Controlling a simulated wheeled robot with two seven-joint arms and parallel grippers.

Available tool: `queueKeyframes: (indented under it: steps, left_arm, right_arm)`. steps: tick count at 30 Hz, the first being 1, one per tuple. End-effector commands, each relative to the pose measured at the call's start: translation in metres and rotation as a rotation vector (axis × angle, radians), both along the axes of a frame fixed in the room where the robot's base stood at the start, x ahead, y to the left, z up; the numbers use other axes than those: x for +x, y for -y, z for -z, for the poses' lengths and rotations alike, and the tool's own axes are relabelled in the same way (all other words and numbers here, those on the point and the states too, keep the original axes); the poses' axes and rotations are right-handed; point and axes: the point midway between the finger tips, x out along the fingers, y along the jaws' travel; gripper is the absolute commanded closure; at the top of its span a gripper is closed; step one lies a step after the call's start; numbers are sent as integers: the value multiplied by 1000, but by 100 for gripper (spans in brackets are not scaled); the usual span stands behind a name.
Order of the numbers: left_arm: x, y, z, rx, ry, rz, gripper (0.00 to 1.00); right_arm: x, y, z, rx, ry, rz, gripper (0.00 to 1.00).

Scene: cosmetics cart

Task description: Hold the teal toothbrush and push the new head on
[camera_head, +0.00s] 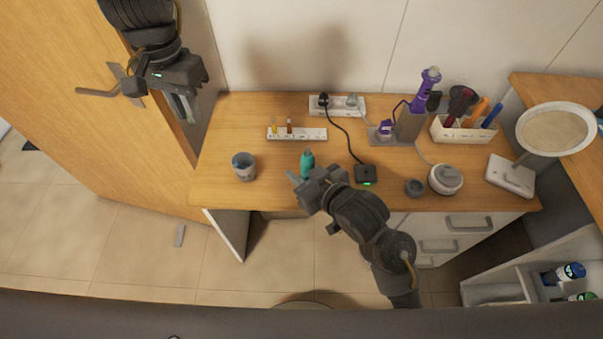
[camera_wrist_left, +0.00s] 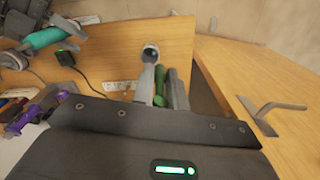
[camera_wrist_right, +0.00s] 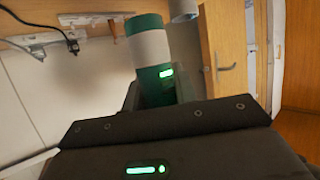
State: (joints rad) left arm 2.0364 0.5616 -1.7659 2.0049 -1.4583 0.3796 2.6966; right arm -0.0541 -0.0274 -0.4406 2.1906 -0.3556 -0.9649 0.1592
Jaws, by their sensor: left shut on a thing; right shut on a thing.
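The teal toothbrush (camera_head: 307,158) is in my right gripper (camera_head: 308,172), near the front edge of the wooden counter. In the right wrist view the handle (camera_wrist_right: 152,45) shows teal with a wide white band and a green light. My right gripper is shut on it. My left gripper (camera_head: 186,107) is raised at the upper left, by the door, well apart from the toothbrush. In the left wrist view a small green piece (camera_wrist_left: 160,85), seemingly the brush head, sits between its fingers; its full shape is hidden.
A white rack (camera_head: 310,135) holds a yellow and a brown head at the back of the counter (camera_head: 235,120). A grey cup (camera_head: 244,168) stands left of the toothbrush. A black charger box (camera_head: 366,175) with a cable lies to its right. Several containers crowd the right side.

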Motion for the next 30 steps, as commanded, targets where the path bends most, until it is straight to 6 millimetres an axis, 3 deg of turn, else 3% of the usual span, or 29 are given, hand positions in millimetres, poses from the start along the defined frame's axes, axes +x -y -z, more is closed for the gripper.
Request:
queueKeyframes:
  steps: [30]
  left_arm:
    - [0, 0, 29, 0, 0, 0, 100]
  right_arm:
    - [82, -1, 75, -1, 1, 1, 97]
